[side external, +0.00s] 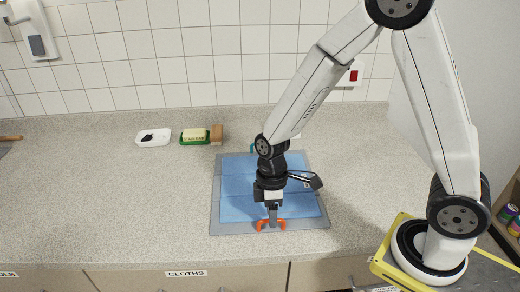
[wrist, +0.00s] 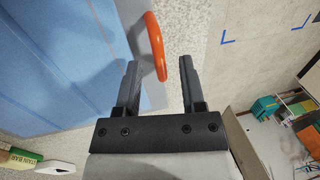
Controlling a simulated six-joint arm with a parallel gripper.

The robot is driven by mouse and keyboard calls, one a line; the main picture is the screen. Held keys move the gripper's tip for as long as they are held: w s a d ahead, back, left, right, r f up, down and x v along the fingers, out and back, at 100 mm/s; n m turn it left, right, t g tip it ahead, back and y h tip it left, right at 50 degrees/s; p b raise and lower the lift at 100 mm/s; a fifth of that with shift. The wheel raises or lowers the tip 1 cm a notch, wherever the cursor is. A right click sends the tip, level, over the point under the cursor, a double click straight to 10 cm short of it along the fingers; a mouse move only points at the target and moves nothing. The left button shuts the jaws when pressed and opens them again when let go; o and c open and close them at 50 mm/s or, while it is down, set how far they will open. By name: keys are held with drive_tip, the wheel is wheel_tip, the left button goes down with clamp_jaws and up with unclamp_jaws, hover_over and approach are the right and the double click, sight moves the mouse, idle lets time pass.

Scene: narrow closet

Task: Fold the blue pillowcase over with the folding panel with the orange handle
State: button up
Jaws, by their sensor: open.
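The blue pillowcase (side external: 240,200) lies flat on the grey folding board (side external: 216,222) on the counter; my arm hides part of both. The orange handle (side external: 260,226) is at the board's front edge. In the wrist view the orange handle (wrist: 158,48) is a curved loop at the edge beside the pillowcase (wrist: 70,60). My gripper (side external: 272,222) points down at the handle. In the wrist view my gripper (wrist: 158,66) is open, with the handle's end between its two fingers and no clear contact.
The counter (side external: 110,205) left of the board is clear. A tiled wall (side external: 200,60) closes the back.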

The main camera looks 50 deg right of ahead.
drive_tip(key=shift+f, duration=0.2)
clamp_jaws()
idle(1.4)
